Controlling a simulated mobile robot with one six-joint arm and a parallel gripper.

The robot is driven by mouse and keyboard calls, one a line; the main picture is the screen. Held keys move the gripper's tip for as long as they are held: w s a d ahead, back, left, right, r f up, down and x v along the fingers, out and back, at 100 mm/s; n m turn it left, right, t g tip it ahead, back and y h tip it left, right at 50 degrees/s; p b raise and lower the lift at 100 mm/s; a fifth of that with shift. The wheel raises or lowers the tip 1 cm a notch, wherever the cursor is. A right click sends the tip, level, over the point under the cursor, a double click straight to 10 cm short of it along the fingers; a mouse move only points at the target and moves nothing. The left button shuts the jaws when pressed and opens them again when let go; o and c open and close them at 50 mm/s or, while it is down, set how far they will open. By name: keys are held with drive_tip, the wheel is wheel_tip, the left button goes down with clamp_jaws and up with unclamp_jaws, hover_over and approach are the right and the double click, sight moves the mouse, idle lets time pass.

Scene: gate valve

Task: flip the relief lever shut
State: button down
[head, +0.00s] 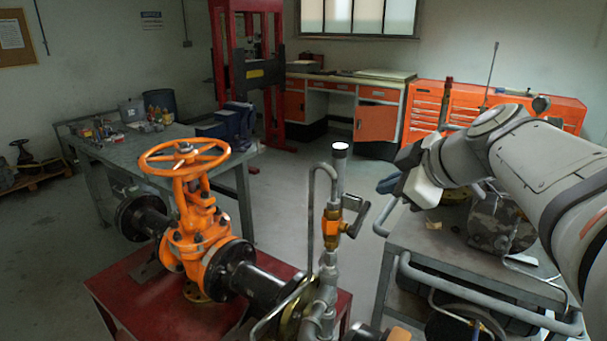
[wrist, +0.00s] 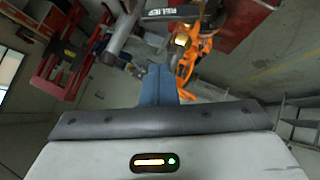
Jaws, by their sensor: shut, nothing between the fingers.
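The relief lever (head: 357,218) is a dark handle on the right side of a small brass valve (head: 331,223), on a thin upright grey pipe. In the wrist view the lever's dark label reading RELIEF (wrist: 172,12) shows at the top edge, partly cut off. My gripper (head: 386,185) is to the right of the lever in the head view, apart from it. In the wrist view my blue-grey fingers (wrist: 158,82) are together and empty, pointing toward the area below the label. The lever's exact angle is hard to tell.
An orange gate valve with a handwheel (head: 184,158) stands on a red stand (head: 130,290) at left. A grey cart (head: 440,255) with a rail is under my arm. A workbench (head: 170,135), red press and orange cabinets stand behind. Open air lies between my gripper and the lever.

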sight(360, 219)
drive_tip(key=w+a+f+p, duration=0.1)
drive_tip(key=w+f, duration=0.4)
drive_tip(key=f, duration=0.2)
drive_tip(key=shift+w+f, duration=0.2)
